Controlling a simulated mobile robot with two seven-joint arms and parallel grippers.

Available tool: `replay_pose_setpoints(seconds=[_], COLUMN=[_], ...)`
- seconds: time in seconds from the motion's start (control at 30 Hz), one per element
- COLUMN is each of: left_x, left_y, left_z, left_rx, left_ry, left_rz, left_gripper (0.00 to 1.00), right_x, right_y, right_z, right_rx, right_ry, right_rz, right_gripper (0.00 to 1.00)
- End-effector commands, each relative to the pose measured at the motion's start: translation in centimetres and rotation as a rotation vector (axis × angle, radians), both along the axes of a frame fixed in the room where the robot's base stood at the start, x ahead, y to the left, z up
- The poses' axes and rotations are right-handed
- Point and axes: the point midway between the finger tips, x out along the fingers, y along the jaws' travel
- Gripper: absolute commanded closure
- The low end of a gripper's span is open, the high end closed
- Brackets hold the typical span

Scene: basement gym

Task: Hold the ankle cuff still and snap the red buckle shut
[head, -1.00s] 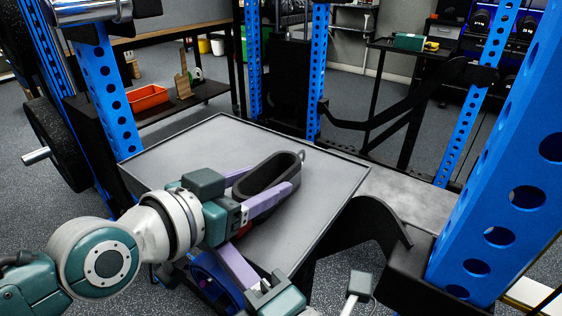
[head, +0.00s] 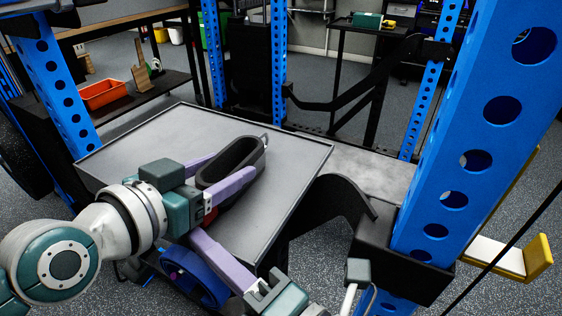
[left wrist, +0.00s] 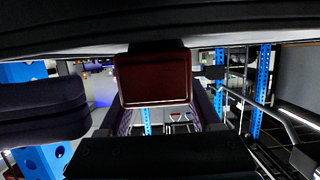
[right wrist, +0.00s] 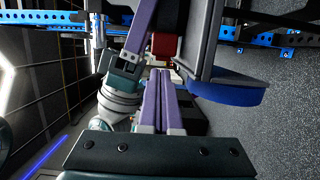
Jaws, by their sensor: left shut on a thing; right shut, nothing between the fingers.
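The ankle cuff (head: 231,163) is a dark, padded oval loop with a metal ring at its far end, seen above the grey tabletop. My left gripper (head: 222,172) is shut on it, with one purple finger along each side. The red buckle (right wrist: 163,43) shows in the right wrist view and as a dark red block between the fingers in the left wrist view (left wrist: 152,78). In the head view, only a sliver shows under the near finger. My right gripper (right wrist: 165,73) is shut and empty, its tips pointing at the buckle with a small apparent gap. I cannot tell whether the buckle is latched.
The grey table (head: 290,180) has a raised rim and is otherwise bare. A blue rack upright (head: 475,140) and a black bracket (head: 335,205) stand to the right. A blue round part (head: 197,278) is below the table's near edge. An orange bin (head: 103,94) is on a shelf behind.

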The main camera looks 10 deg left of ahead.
Motion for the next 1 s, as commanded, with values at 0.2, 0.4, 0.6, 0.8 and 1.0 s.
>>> replay_pose_setpoints(seconds=[0.2, 0.4, 0.6, 0.8, 1.0], left_x=[0.0, 0.0, 0.0, 0.0, 0.0], left_y=[0.0, 0.0, 0.0, 0.0, 0.0], left_z=[0.0, 0.0, 0.0, 0.0, 0.0], left_rx=[0.000, 0.000, 0.000, 0.000, 0.000], left_ry=[0.000, 0.000, 0.001, 0.001, 0.000], left_rz=[0.000, 0.000, 0.000, 0.000, 0.000], left_gripper=[0.99, 0.99, 0.99, 0.99, 0.24], right_x=[-2.1, -3.5, -3.8, -3.8, -3.8], right_y=[-3.2, -5.1, -5.6, -5.6, -5.6], right_z=[-0.1, -0.1, 0.0, 0.0, 0.0], right_rx=[-0.003, -0.002, -0.002, -0.001, -0.001], right_ry=[0.003, 0.003, 0.001, 0.001, 0.001], right_rz=[-0.001, 0.000, 0.000, 0.000, 0.001], right_gripper=[1.00, 1.00, 1.00, 1.00, 1.00])
